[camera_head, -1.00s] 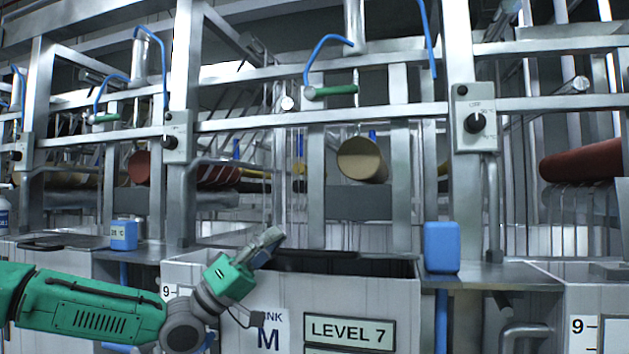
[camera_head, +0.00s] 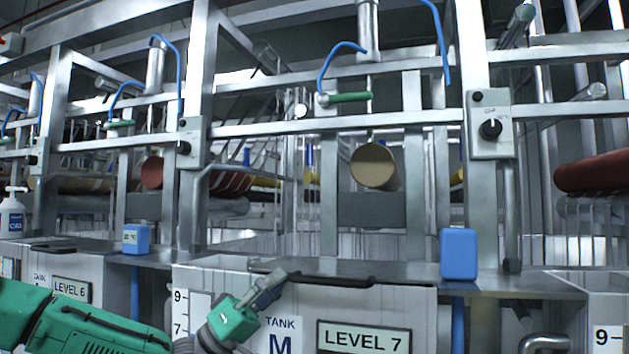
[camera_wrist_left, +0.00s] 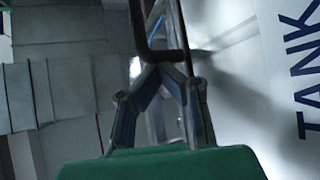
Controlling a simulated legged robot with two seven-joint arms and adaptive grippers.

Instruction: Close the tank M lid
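Tank M (camera_head: 245,322) stands in front of me, with "TANK M" and a "LEVEL 7" plate on its front. Its grey lid (camera_head: 385,271) lies about flat over the top, with a black handle (camera_head: 320,281) along the front edge. I cannot tell whether the lid is fully seated. My left gripper (camera_head: 272,283) is at the left end of the handle. In the left wrist view, its fingers (camera_wrist_left: 160,70) come together just by the black handle (camera_wrist_left: 158,52); no part of the handle shows clearly between them. My right gripper is not in view.
A blue box (camera_head: 458,254) stands right of the tank, and a smaller blue box (camera_head: 136,239) stands left. The level 6 tank (camera_head: 70,290) is at the left. Metal posts and a control box (camera_head: 490,124) rise behind. A white bottle (camera_head: 12,215) stands at the far left.

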